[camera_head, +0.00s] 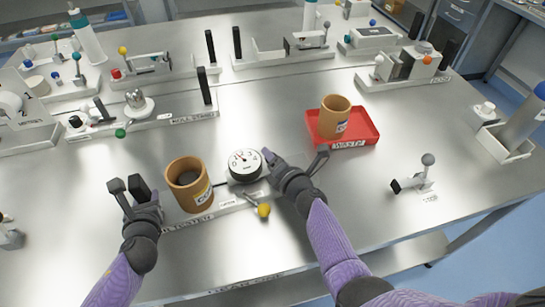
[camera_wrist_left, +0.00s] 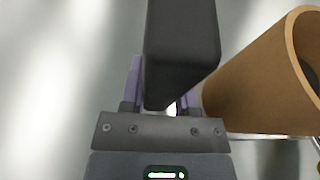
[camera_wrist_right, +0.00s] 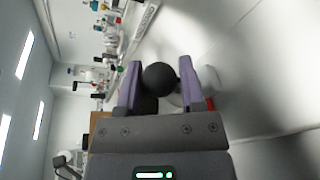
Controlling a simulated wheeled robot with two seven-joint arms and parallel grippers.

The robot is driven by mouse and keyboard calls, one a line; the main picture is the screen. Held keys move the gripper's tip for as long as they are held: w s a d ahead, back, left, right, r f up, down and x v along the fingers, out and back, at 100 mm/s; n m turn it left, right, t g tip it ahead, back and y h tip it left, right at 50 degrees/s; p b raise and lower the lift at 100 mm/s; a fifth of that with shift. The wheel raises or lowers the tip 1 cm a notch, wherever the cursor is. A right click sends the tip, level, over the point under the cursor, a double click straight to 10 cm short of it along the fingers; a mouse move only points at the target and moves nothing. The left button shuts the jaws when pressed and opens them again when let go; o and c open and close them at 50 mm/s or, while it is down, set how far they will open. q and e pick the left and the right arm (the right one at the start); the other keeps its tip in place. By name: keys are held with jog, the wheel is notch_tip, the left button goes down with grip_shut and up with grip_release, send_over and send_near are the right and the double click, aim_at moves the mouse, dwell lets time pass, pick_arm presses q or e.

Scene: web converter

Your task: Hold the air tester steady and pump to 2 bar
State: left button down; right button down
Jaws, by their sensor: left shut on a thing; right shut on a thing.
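The air tester is a light base plate (camera_head: 222,208) near the front of the bench, with a round white dial gauge (camera_head: 244,164). A brown cup (camera_head: 190,187) stands at the gauge's left, and a lever with a yellow ball (camera_head: 264,210) is in front. The dial has a red mark; its reading is too small to tell. My left gripper (camera_head: 140,200) is shut on a black upright grip (camera_wrist_left: 180,45) at the tester's left end. My right gripper (camera_head: 284,168), just right of the gauge, is shut on a dark round knob (camera_wrist_right: 159,77), mostly hidden in the head view.
A red tray (camera_head: 368,138) with another brown cup (camera_head: 334,116) stands to the right. A small fixture with a grey ball (camera_head: 428,160) is further right. Several other devices line the back and left of the bench. The steel bench top between them is clear.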

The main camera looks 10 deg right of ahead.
jog(key=shift+w+d+f, duration=0.1)
jog(key=shift+w+d, duration=0.1)
jog(key=shift+d, duration=1.4)
jog(key=shift+w+d, duration=0.15)
jog(key=shift+d, duration=1.4)
jog(key=shift+c, duration=1.4)
grip_release()
jog(key=v, duration=1.2)
jog(key=shift+s+d, duration=0.1)
